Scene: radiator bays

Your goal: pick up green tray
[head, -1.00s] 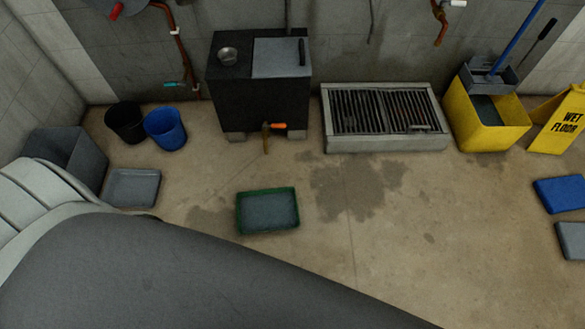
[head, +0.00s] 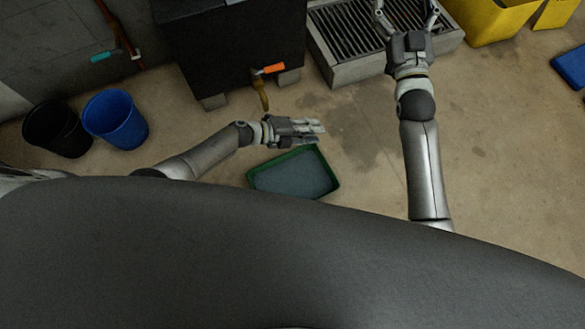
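The green tray (head: 335,181) lies on the floor in the middle of the head view. It has a green rim and a grey-blue inside, and its near edge is partly hidden by my dark body. My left gripper (head: 322,132) is above the tray's far edge, with its fingers pointing right. It is seen nearly edge-on, so I cannot tell whether it is open. My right gripper (head: 407,8) is at the top, in front of the floor grate, with its fingers spread apart and nothing between them. It is well away from the tray.
A dark box-like unit (head: 225,50) with an orange-handled tap (head: 270,69) stands behind the tray. The floor grate (head: 336,50) is at the top. Black (head: 55,130) and blue (head: 116,120) buckets stand left.

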